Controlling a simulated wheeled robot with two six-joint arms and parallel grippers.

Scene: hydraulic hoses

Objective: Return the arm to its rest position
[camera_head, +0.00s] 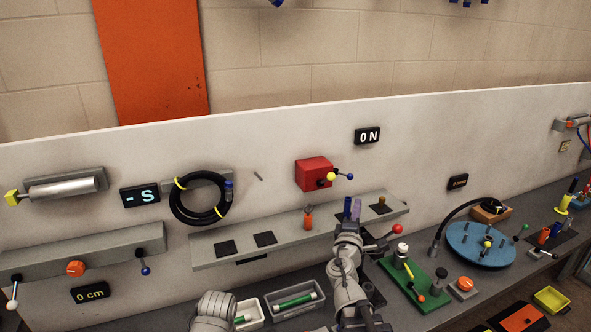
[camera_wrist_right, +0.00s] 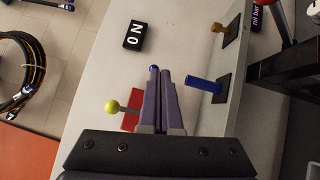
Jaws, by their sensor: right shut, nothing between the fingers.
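My right arm reaches up from the bottom middle of the head view. Its gripper (camera_head: 356,207) is in front of the grey wall shelf, with its purple fingers pointing up. In the right wrist view the fingers (camera_wrist_right: 162,80) are together with nothing between them. A blue cylinder (camera_wrist_right: 203,84) stands on a dark pad beside the fingers, apart from them in that view. It also shows in the head view (camera_head: 347,206), just left of the fingers. My left gripper is not in view.
A red box (camera_head: 313,173) with yellow and blue lever knobs is on the panel above the shelf (camera_head: 218,256). A red-knobbed lever (camera_head: 397,229) and green plate (camera_head: 428,297) lie right of the arm.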

